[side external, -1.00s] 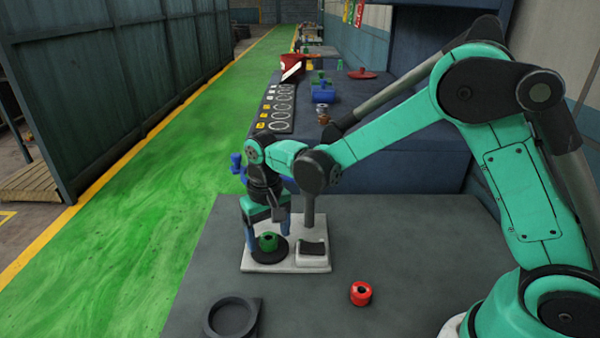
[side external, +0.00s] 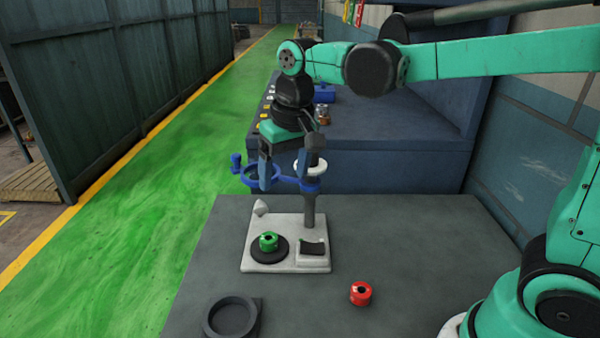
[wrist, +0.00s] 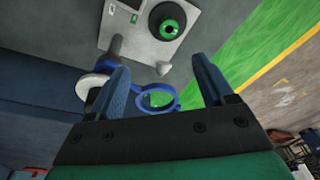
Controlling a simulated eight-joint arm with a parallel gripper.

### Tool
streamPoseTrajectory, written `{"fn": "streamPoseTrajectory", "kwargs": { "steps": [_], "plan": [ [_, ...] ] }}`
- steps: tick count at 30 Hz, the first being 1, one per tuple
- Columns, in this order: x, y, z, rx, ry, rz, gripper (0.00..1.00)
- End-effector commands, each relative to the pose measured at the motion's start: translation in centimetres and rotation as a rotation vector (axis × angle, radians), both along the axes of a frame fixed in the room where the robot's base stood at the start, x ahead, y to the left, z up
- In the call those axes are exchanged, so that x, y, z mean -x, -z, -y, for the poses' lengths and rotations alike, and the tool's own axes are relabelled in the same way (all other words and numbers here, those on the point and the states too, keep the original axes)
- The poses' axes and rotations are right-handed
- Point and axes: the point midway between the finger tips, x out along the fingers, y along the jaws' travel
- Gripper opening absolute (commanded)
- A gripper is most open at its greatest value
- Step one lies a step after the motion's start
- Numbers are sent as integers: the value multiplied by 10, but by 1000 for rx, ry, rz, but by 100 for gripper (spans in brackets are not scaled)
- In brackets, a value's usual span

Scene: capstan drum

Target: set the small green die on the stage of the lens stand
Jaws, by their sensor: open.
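The small green die (side external: 268,242) rests on the round black stage (side external: 282,252) of the lens stand. The stand has a white base (side external: 285,264), a dark post (side external: 308,208) and a blue lens ring (side external: 262,178) on an arm above the stage. My gripper (side external: 268,187) is open and empty, raised well above the die at about the height of the lens ring. In the wrist view the die (wrist: 169,28) sits on the black disc beyond the open fingers (wrist: 162,85), with the lens ring (wrist: 157,100) showing between them.
A dark round holder (side external: 232,316) is at the table's front left. A blue raised bench (side external: 400,150) stands behind. The table's middle front is clear.

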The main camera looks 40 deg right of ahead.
Motion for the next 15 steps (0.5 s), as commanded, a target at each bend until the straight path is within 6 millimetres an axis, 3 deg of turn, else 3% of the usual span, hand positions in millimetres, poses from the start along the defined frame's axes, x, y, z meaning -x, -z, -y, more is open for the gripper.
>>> {"fn": "streamPoseTrajectory", "kwargs": {
  "steps": [6,15],
  "plan": [
    [51,4,23,20,-69,247,75],
    [82,26,35,68,-123,441,75]
  ]
}}
